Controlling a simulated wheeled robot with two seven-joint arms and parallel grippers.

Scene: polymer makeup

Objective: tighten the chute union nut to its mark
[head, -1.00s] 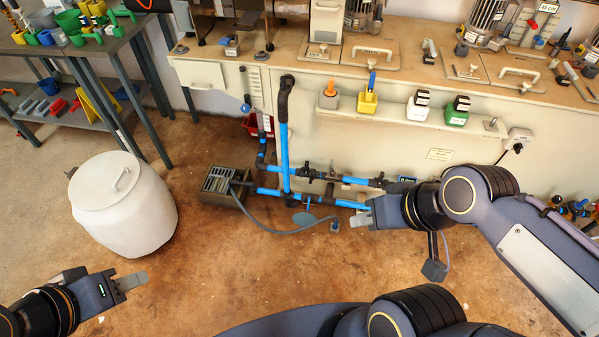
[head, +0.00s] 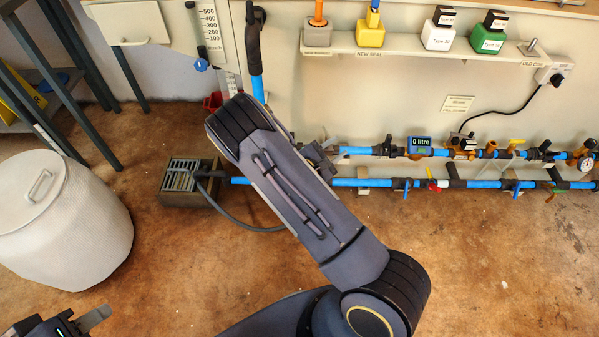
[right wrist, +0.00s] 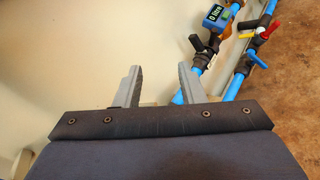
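I cannot pick out the chute union nut or its mark in either view. Two blue pipe runs (head: 370,183) with dark fittings and valves go along the foot of the cream cabinet. My right arm crosses the middle of the head view and hides part of the pipework. In the right wrist view my right gripper (right wrist: 160,72) is open, with nothing between its fingers, against the cream panel; a blue pipe passes beside its right finger. My left gripper (head: 95,318) is low over the floor at the bottom left, apart from everything; its finger gap is not clear.
A meter reading 0 litre (head: 419,146) sits on the upper pipe, a gauge (head: 584,162) at its right end. A shelf (head: 400,50) holds several coloured containers. A drain box (head: 180,200) and white drum (head: 65,220) stand left. The floor in front is clear.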

